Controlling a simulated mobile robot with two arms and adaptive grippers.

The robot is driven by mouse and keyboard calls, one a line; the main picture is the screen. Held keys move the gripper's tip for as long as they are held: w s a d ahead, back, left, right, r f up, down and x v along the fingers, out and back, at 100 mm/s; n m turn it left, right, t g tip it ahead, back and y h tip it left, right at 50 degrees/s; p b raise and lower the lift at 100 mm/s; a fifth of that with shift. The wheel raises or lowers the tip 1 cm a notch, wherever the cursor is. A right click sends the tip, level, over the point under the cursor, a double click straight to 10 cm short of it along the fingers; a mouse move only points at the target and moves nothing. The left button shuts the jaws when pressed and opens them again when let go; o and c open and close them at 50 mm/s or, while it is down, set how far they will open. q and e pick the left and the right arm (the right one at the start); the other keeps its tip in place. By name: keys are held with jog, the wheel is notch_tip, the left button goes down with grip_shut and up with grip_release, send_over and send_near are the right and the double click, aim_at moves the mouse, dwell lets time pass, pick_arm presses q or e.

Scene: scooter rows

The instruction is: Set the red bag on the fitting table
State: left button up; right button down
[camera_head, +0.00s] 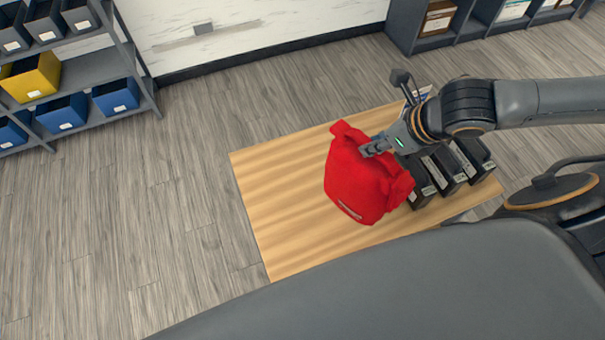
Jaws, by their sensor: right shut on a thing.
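The red bag (352,183) is in the head view, over the middle of the wooden fitting table (270,200). My right gripper (370,150) comes in from the right and is shut on the upper part of the bag. The bag hides part of the tabletop, and I cannot tell whether its underside touches the table. My left gripper is not in view.
Several black boxes (447,168) stand on the table's right part, close beside the bag. The table's left side is bare. Shelving with blue bins (62,112) and a yellow bin (32,78) stands at the upper left. A grey shelf unit (405,30) stands at the back right.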

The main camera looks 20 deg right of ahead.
aim_at(361, 138)
jog(key=shift+w+a+f+b, duration=0.4)
jog(key=shift+w+f+b, duration=0.3)
jog(key=shift+b, duration=0.45)
jog(key=shift+w+a+p, duration=0.25)
jog(key=shift+w, duration=0.2)
jog(key=shift+w+a+p, duration=0.2)
jog(key=shift+w+p, duration=0.05)
jog(key=shift+w, duration=0.2)
jog(key=w, duration=0.1)
jog(key=w+a+f+p, duration=0.1)
jog(key=w, duration=0.2)
jog(key=shift+w+a+f+p, duration=0.15)
jog(key=shift+a+f+p, duration=0.15)
jog(key=shift+a+f, duration=0.1)
jog(key=p+x, duration=0.3)
jog(key=x, duration=0.8)
jog(key=shift+p, duration=0.35)
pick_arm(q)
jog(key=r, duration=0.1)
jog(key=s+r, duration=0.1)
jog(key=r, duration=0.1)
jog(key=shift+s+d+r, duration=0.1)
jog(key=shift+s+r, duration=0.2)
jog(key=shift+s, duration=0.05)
pick_arm(e)
jog(key=c, duration=1.2)
grip_release()
jog(key=shift+a, duration=0.1)
